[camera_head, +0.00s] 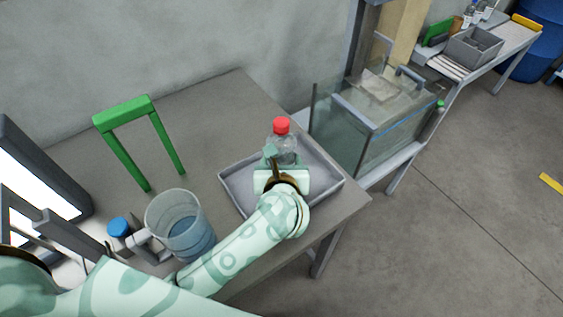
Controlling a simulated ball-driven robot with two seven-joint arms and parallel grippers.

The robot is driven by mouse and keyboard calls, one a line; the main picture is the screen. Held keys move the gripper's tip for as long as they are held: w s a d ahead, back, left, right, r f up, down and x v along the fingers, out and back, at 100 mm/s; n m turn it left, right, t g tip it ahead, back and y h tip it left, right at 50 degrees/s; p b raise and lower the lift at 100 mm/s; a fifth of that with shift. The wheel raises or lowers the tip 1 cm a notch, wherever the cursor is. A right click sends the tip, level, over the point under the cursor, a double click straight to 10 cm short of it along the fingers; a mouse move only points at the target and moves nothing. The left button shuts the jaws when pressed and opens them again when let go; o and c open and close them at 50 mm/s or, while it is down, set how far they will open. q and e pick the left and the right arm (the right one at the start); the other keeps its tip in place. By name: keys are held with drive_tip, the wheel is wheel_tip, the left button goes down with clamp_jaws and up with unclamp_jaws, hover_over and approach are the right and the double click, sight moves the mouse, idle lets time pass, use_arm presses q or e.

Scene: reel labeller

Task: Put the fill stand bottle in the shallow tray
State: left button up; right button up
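A clear bottle with a red cap (281,126) stands upright in or just over the shallow grey tray (232,191) on the table. My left gripper (275,160) is at the bottle's near side, over the tray, with a finger seen against the bottle's lower left. The gripper hides the bottle's lower part and base, so I cannot tell whether it touches the tray floor or whether the fingers grip it. My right gripper is not in view.
A clear jug with blue liquid (182,229) stands left of my arm, beside a blue cap (119,227). A green frame (124,112) stands behind them. A glass tank (372,125) is right of the table. The table's back middle is clear.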

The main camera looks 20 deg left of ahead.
use_arm(q)
drive_tip(key=o, duration=1.4)
drive_tip(key=shift+f, duration=0.1)
drive_tip(key=shift+c, duration=0.2)
drive_tip(key=shift+r, duration=0.25)
drive_tip(key=p+v, duration=0.6)
drive_tip(key=v, duration=0.6)
